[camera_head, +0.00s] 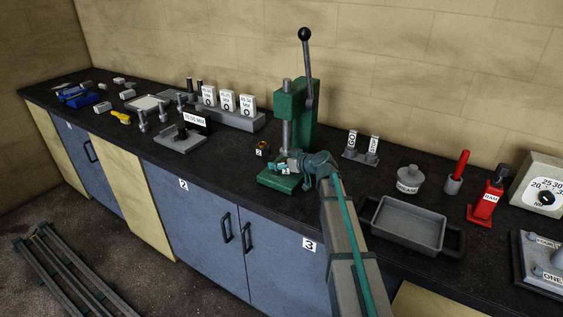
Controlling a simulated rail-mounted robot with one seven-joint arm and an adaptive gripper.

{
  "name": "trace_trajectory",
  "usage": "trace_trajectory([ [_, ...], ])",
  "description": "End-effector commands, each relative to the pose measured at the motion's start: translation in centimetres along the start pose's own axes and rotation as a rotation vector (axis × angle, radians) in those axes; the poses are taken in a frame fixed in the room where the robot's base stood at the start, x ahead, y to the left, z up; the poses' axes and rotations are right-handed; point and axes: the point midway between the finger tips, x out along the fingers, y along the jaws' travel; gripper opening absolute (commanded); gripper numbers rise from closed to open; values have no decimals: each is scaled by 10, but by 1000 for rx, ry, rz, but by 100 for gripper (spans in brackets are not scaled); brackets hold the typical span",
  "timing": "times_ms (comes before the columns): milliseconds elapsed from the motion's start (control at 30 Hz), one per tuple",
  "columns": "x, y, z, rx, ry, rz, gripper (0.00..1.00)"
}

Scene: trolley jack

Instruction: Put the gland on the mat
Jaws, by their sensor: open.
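My gripper (283,168) is at the end of my teal and grey arm, low over the base of the green press (304,115). It is open; its fingers are small here, and I cannot see anything held between them. A small dark and brass-coloured piece (262,146) stands on the bench just left of and behind the gripper; it may be the gland, but I cannot tell. A pale flat rectangle (148,102) lies further left on the bench; I cannot tell whether it is the mat or a tray. My wrist hides part of the press base.
A grey block with white gauge cards (228,102) stands left of the press. A grey stand labelled 70.00 MM (180,139) is nearer the front edge. A grey tray (408,224), a grease pot (409,179) and a red ram (486,199) are to the right.

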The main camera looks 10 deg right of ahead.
Motion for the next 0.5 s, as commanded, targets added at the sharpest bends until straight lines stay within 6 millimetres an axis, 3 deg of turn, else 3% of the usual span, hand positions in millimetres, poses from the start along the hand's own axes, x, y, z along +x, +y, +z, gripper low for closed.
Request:
trace_trajectory([
  [467,-2,0,-4,2,0,0,89],
  [500,-12,-1,4,-1,2,3,89],
])
